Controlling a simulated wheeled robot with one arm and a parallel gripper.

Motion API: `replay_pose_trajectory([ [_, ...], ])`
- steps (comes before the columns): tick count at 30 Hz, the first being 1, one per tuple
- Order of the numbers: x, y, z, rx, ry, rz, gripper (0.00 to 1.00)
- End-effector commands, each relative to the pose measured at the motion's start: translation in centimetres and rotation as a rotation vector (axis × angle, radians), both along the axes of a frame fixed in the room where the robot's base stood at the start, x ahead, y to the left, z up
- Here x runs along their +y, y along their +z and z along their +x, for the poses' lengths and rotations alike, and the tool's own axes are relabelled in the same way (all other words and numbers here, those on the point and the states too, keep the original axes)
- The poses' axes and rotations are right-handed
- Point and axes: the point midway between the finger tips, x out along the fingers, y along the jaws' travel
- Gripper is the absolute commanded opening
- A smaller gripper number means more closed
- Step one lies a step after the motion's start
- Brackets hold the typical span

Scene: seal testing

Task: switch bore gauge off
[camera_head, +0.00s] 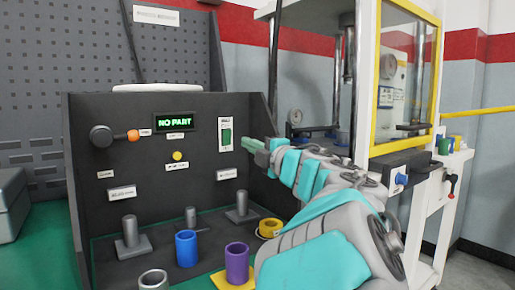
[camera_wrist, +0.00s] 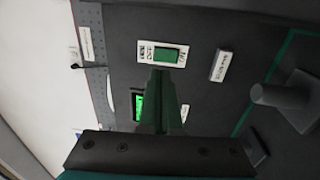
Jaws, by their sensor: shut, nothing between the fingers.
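The bore gauge is a dark upright panel (camera_head: 150,165) with a lit green display (camera_head: 173,121) reading "NO PART". Its switch is a green rocker (camera_head: 226,136) on a white plate, at the panel's upper right. The rocker also shows in the wrist view (camera_wrist: 171,54). My gripper (camera_head: 247,143) is shut and empty, just right of the switch in the head view. In the wrist view the green fingertips (camera_wrist: 163,72) point at the rocker's lower edge. I cannot tell whether they touch it.
An orange-tipped knob (camera_head: 133,135) and a yellow button (camera_head: 178,156) sit on the panel. Grey posts (camera_head: 131,232), a blue ring (camera_head: 186,248) and a purple ring (camera_head: 237,262) stand in front. A yellow-framed press guard (camera_head: 436,75) stands to the right.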

Motion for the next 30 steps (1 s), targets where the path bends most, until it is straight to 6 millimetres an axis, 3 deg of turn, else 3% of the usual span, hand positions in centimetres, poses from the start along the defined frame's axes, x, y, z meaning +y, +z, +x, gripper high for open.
replay_pose_trajectory([
  [6,2.2,0.5,3.1,0.000,0.004,0.000,0.00],
  [15,4.1,0.9,5.9,0.000,0.002,0.000,0.00],
  [30,4.4,1.0,6.5,0.000,0.001,0.000,0.00],
])
